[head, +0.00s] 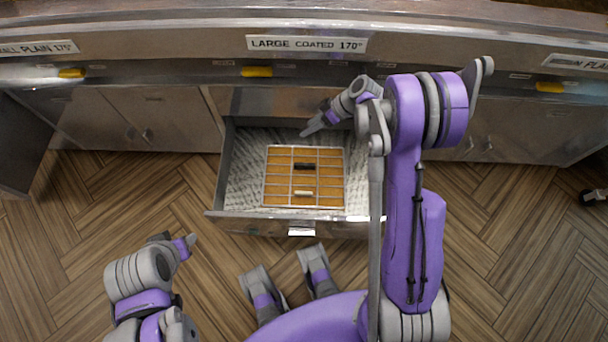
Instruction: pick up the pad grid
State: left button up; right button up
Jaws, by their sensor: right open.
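The pad grid (330,190), a flat orange-brown rectangle with pale grid lines, lies in an open drawer (243,214). A dark bar (303,166) and a small pale bar (303,193) show on it. My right gripper (318,126) is open over the back of the drawer, just beyond the grid's far edge, and holds nothing that I can see. Its height over the drawer is hard to tell. My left gripper (188,243) is at the lower left, in front of the drawer and away from the grid; its jaws are not clear.
The drawer has a pale, patterned lining and a metal handle (301,232). Above it runs a counter front with a "LARGE COATED 170°" label (306,44) and yellow handles (257,71). Closed cabinets (160,115) flank the drawer. The wooden floor (510,220) is mostly clear.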

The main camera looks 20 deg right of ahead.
jog(key=d+f+n+y+b, duration=0.1)
jog(key=d+f+b, duration=0.1)
jog(key=f, duration=0.5)
jog(key=d+f+n+y+b, duration=0.1)
jog(key=d+f+n, duration=0.15)
jog(key=f, duration=0.55)
jog(key=n+t+y+b, duration=0.2)
send_near(307, 164)
jog(key=shift+w+f, duration=0.15)
jog(key=shift+f, duration=0.15)
jog(key=b+x, duration=0.1)
jog(key=x, duration=0.4)
jog(key=shift+a+f, duration=0.15)
jog(key=shift+a, duration=0.05)
jog(key=x, duration=0.5)
jog(key=shift+a+b, duration=0.25)
jog(key=shift+b, duration=0.1)
pick_arm(q)
notch_tip(307, 164, down, 9)
jog(key=shift+w, duration=0.25)
pick_arm(e)
grip_shut()
pick_arm(q)
jog(key=shift+r, duration=0.1)
